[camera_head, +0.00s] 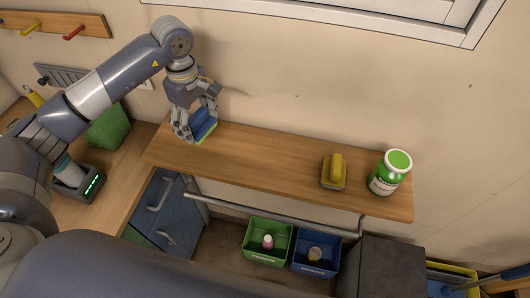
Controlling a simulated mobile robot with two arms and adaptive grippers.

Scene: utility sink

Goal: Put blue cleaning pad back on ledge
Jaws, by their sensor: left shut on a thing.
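The blue cleaning pad (204,125), with a green underside, is between the fingers of my left gripper (196,124). The gripper is shut on it, and the fingers hide part of the pad. Both are over the left end of the wooden ledge (262,160), close to its top. I cannot tell whether the pad touches the wood. My right gripper is not in view.
A yellow pad or brush (334,170) and a green-lidded jar (390,173) stand on the ledge's right part. The middle of the ledge is clear. A rail (270,213) runs below its front, above a green bin (266,243) and a blue bin (316,252).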

